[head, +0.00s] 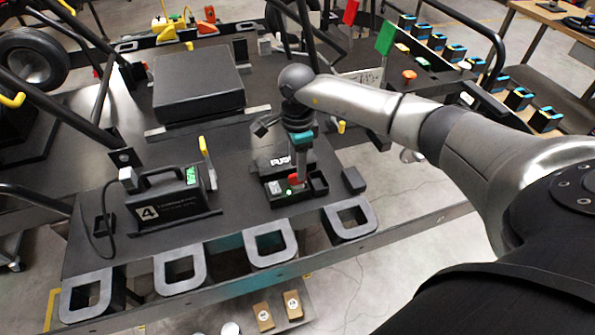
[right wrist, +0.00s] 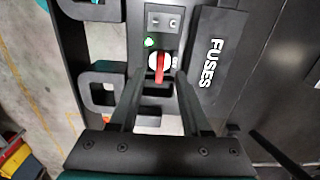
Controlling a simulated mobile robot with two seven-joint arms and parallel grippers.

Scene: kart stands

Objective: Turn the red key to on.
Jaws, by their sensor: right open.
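The red key (head: 294,179) sits in a small black switch panel (head: 313,187) on the kart's deck. In the right wrist view the red key (right wrist: 160,68) stands on a round white switch face, its handle running up and down the picture. Small lettering beside it is too small to read surely. My right gripper (head: 301,177) points down over the panel. Its two open fingers (right wrist: 161,78) lie on either side of the key, with a visible gap to it. A green lamp (right wrist: 149,42) glows next to the key. My left gripper is not in view.
The FUSES box (right wrist: 212,62) stands right beside the panel. A black case marked 4 (head: 165,207) with a cable stands to the left on the deck. Grey loop handles (head: 270,243) line the deck's near edge. Black frame tubes (head: 305,40) rise behind my gripper.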

